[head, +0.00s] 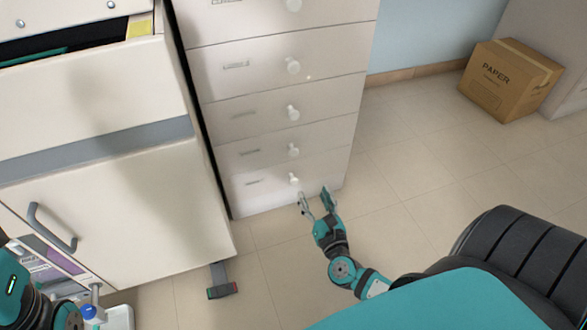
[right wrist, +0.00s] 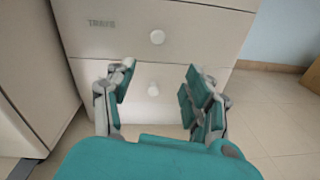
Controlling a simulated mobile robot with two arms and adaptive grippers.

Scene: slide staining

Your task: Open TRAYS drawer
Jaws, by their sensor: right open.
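The pale drawer cabinet (head: 282,125) has a column of shut drawers, each with a round white knob and a small label. In the right wrist view, a drawer front (right wrist: 190,45) carries a blurred label (right wrist: 101,23) that seems to read TRAYS, and its knob (right wrist: 157,37) is above my fingertips. The drawer below it has a knob (right wrist: 153,88) that shows between my fingers. My right gripper (head: 318,198) is open and empty, in front of the lowest drawer (head: 315,178) and near its knob (head: 294,179). My left gripper is out of view.
A white cabinet (head: 90,100) with a grey handle (head: 50,230) stands to the left, close to the drawers. A foot with a dark end (head: 222,292) sticks out on the floor. A cardboard PAPER box (head: 510,80) is at the far right. Tiled floor to the right is clear.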

